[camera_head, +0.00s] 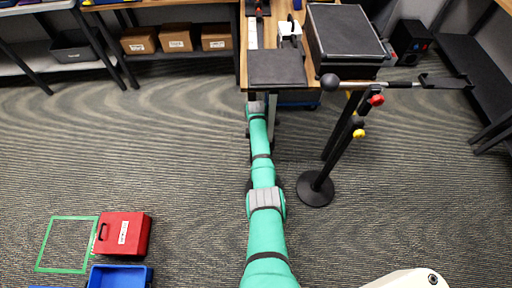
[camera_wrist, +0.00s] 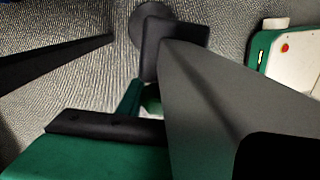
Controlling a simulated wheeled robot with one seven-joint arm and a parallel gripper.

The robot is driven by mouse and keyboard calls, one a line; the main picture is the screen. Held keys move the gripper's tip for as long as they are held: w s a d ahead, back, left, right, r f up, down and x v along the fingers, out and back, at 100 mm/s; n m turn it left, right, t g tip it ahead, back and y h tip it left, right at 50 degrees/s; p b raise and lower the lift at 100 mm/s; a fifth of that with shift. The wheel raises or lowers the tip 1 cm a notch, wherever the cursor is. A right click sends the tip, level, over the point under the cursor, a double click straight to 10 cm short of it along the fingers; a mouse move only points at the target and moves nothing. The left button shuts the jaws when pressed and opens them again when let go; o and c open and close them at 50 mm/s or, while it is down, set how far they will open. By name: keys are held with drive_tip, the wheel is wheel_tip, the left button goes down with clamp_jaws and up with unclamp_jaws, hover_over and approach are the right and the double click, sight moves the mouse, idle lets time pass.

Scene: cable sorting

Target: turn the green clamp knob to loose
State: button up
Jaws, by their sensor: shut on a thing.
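In the wrist view, my gripper (camera_wrist: 150,92) has its dark fingers closed around a small green piece, which I take to be the green clamp knob (camera_wrist: 152,102). Only a little of the knob shows between the dark parts, and its turn angle cannot be read. In the head view, my green arm reaches up the middle to the front edge of the wooden table (camera_head: 243,45). My gripper and the knob are hidden there.
A stand with a round black base (camera_head: 315,189) is right of my arm, with red and yellow knobs. A dark panel (camera_head: 277,67) covers the table's front end. A red case (camera_head: 123,234) and a blue bin (camera_head: 120,276) lie at lower left.

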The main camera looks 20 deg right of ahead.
drive_tip(key=shift+s+g, duration=0.25)
drive_tip(key=shift+g, duration=0.25)
drive_tip(key=shift+s, duration=0.1)
idle(0.3)
drive_tip(key=o, duration=1)
drive_tip(key=shift+o, duration=0.2)
drive_tip(key=r, duration=0.3)
drive_tip(key=w+r, duration=0.1)
drive_tip(key=r, duration=0.2)
drive_tip(key=w+r, duration=0.1)
drive_tip(key=r, duration=0.2)
drive_tip(key=shift+d+r, duration=0.15)
drive_tip(key=shift+r, duration=0.2)
drive_tip(key=shift+d+r, duration=0.15)
drive_tip(key=shift+r, duration=0.25)
drive_tip(key=shift+d, duration=0.1)
